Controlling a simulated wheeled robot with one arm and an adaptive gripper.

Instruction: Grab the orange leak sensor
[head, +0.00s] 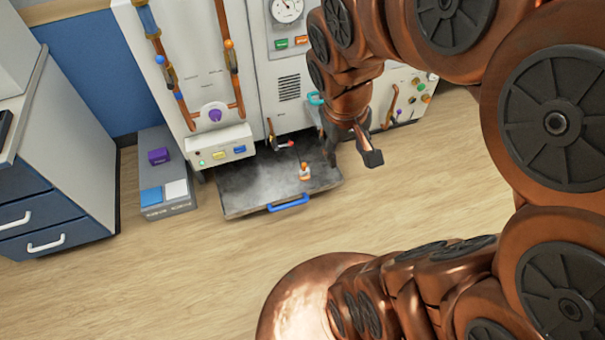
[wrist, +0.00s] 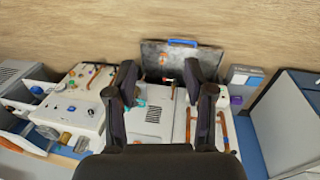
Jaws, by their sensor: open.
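A small orange and white object (head: 305,172), which looks like the orange leak sensor, stands on the dark open tray (head: 245,194) low on the white machine. The two fingers also show spread in the wrist view (wrist: 161,82).
The tray has a blue handle (head: 288,203) at its front. A red-tipped part (head: 283,144) is near the tray's back. A grey box (head: 165,195) with a purple block (head: 158,156) stands left of it. Blue-fronted drawers (head: 45,215) are at far left. The wooden floor in front is clear.

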